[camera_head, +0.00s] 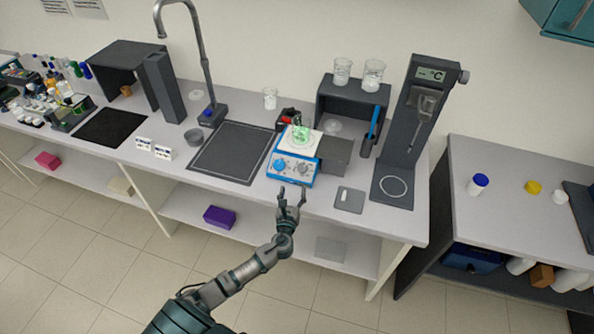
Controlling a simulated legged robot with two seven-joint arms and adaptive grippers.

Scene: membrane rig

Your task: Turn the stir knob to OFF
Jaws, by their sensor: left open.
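A hotplate stirrer (291,167) with a blue front and a white top stands on the bench. Two round knobs show on its front, a left knob (281,164) and a right knob (301,168). Their labels and settings are too small to read, so I cannot tell which is the stir knob. A glass vessel with green liquid (301,134) stands on the white top. My left gripper (291,190) is open and empty, with its fingers pointing up just in front of and below the stirrer's front. My right gripper is not in view.
A dark grey block (335,155) stands right beside the stirrer. A small grey plate (349,199) lies at the bench's front edge. A tall dark stand with a °C display (430,75) rises at the right. A dark inset panel (233,151) lies to the left.

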